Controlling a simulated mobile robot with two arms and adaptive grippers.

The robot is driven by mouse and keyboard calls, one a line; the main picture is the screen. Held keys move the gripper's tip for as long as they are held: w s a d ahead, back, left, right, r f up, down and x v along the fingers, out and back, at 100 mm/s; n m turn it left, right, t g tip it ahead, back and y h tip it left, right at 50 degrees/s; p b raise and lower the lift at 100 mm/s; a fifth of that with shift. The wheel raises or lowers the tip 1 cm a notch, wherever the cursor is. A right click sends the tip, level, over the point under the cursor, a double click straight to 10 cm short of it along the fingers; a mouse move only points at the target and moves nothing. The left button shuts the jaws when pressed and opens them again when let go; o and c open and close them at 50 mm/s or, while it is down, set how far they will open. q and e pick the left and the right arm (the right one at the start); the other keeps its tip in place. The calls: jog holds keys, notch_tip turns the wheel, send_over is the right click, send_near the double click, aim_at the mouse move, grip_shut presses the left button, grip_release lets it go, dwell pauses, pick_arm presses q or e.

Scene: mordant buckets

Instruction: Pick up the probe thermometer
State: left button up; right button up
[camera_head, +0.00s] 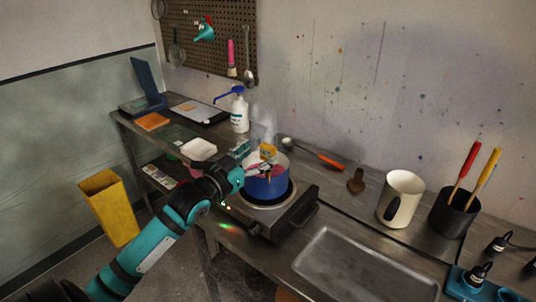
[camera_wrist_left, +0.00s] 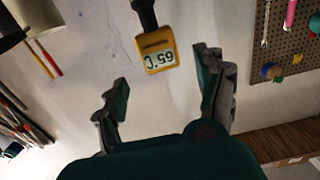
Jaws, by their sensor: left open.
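The probe thermometer (camera_head: 267,151) has a yellow head and stands at the blue pot (camera_head: 266,188), on the burner. In the left wrist view, its yellow display head (camera_wrist_left: 157,57) reads about 65 °C, and a black part extends from it to the top edge. My left gripper (camera_head: 243,152) is beside the pot's left rim, close to the thermometer. In the left wrist view its fingers (camera_wrist_left: 165,88) are spread and empty, with the yellow head beyond and between them. The probe's lower end is hidden. My right gripper is not in view.
Steam rises above the pot on the hot plate (camera_head: 270,222). A white bottle (camera_head: 239,114) stands behind left, and a white bowl (camera_head: 198,150) is left. A white jug (camera_head: 400,198) and dark holder (camera_head: 452,214) stand right. A shallow metal tray (camera_head: 365,262) lies in front.

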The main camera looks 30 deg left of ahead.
aim_at(265, 150)
pick_arm(q)
jog(key=shift+w+r, duration=0.1)
jog(key=shift+w, duration=0.4)
jog(key=w+p, duration=0.2)
jog(key=w, duration=0.1)
jog(key=shift+w+f, duration=0.2)
jog(key=shift+w, duration=0.05)
jog(key=shift+w+f, duration=0.2)
jog(key=shift+w, duration=0.15)
jog(key=shift+s, duration=0.15)
jog(key=shift+c, duration=0.2)
jog(key=shift+c, duration=1.3)
jog(key=c, duration=0.9)
jog(key=shift+c, duration=0.4)
jog(key=shift+r, duration=0.15)
